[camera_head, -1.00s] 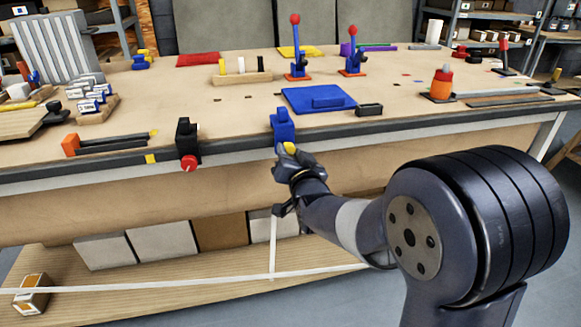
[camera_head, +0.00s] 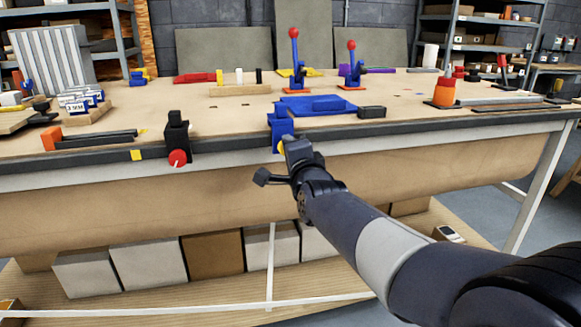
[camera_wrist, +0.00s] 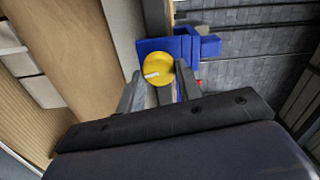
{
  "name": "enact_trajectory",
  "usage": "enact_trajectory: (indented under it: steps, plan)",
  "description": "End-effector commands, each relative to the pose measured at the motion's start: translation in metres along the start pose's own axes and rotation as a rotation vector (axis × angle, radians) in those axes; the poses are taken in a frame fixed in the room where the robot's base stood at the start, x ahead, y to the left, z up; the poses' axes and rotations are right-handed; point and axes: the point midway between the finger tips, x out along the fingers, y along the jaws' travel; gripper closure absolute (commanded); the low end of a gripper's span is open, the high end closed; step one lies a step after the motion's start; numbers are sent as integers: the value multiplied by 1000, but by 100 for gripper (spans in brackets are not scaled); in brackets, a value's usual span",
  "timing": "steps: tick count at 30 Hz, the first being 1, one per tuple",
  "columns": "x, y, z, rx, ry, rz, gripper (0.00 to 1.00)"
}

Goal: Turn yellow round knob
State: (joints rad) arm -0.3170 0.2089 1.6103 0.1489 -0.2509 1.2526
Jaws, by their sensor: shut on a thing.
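The yellow round knob (camera_wrist: 158,70) sits on the front of a blue block (camera_head: 282,128) at the table's front edge. In the wrist view the knob lies between the two fingers of my gripper (camera_wrist: 158,86), with a white mark on its face. My gripper is shut on the knob. In the head view my gripper (camera_head: 288,148) hides most of the knob, and only a sliver of yellow (camera_head: 281,147) shows at its left. The blue block also shows in the wrist view (camera_wrist: 190,48), behind the knob.
A black block with a red round knob (camera_head: 178,158) stands left along the same edge. A blue plate (camera_head: 316,104) and a small black block (camera_head: 372,112) lie behind on the table. Two red-topped blue levers (camera_head: 294,60) stand farther back. The space before the table front is free.

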Motion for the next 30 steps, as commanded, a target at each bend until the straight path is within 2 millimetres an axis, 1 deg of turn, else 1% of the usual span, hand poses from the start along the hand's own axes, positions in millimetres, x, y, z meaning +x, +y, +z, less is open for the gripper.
enact_trajectory:
  steps: [1,15,21,30]
  plan:
    - [0,6,1,43,1,-5,89]
    - [0,4,1,466,0,-3,89]
    - [0,3,1,593,0,-1,89]
    - [0,2,1,694,0,-2,89]
